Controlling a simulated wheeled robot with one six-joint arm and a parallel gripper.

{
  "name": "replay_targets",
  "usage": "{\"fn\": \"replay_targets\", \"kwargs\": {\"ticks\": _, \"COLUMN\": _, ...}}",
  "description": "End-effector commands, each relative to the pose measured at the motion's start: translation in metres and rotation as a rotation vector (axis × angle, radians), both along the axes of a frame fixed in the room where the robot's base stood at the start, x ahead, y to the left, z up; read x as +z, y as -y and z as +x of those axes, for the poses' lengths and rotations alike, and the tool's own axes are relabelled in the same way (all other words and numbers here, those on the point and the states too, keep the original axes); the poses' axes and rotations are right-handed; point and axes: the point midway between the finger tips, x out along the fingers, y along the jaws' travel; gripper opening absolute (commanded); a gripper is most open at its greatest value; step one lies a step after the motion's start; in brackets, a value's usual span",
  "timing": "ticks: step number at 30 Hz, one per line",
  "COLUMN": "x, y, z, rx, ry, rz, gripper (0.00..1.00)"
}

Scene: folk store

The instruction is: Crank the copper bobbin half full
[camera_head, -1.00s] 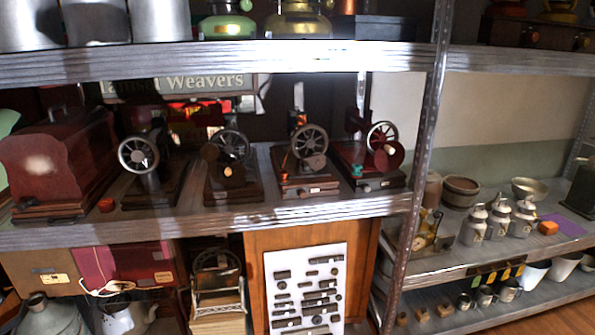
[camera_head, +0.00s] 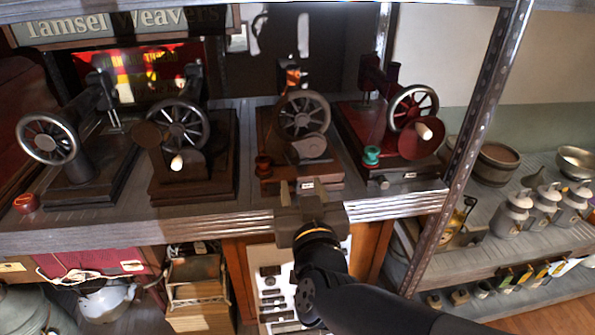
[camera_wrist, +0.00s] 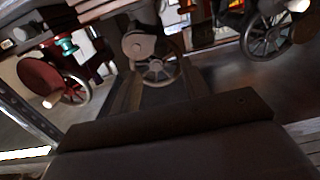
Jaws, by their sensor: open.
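Several hand-crank machines stand in a row on the shelf. A dark red bobbin (camera_head: 263,165) is at the front left of the third machine (camera_head: 303,118), which has a spoked wheel and a grey round crank plate (camera_head: 309,146). A teal bobbin (camera_head: 371,155) is on the red machine (camera_head: 405,125), which has a white crank knob (camera_head: 424,131). An orange-red bobbin (camera_head: 27,202) is by the leftmost machine (camera_head: 48,138). I cannot tell which is copper. My gripper (camera_head: 301,191) is open and empty, in front of the third machine's base. The wrist view shows that wheel (camera_wrist: 157,70) and the teal bobbin (camera_wrist: 67,47).
A metal shelf post (camera_head: 475,125) stands right of the red machine. The second machine (camera_head: 180,140) has a pale crank knob. Milk-can-shaped jars (camera_head: 513,213) stand on the right shelf.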

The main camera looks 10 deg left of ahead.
Motion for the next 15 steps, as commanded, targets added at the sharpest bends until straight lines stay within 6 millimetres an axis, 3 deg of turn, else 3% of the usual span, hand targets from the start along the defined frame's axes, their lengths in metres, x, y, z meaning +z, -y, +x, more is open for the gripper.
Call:
{"fn": "replay_targets", "kwargs": {"ticks": 5, "x": 0.0, "y": -0.002, "z": 0.008, "rx": -0.004, "ry": 0.005, "rz": 0.001, "gripper": 0.44}}
{"fn": "replay_targets", "kwargs": {"ticks": 15, "x": -0.001, "y": -0.012, "z": 0.045, "rx": -0.005, "ry": 0.003, "rz": 0.001, "gripper": 0.44}}
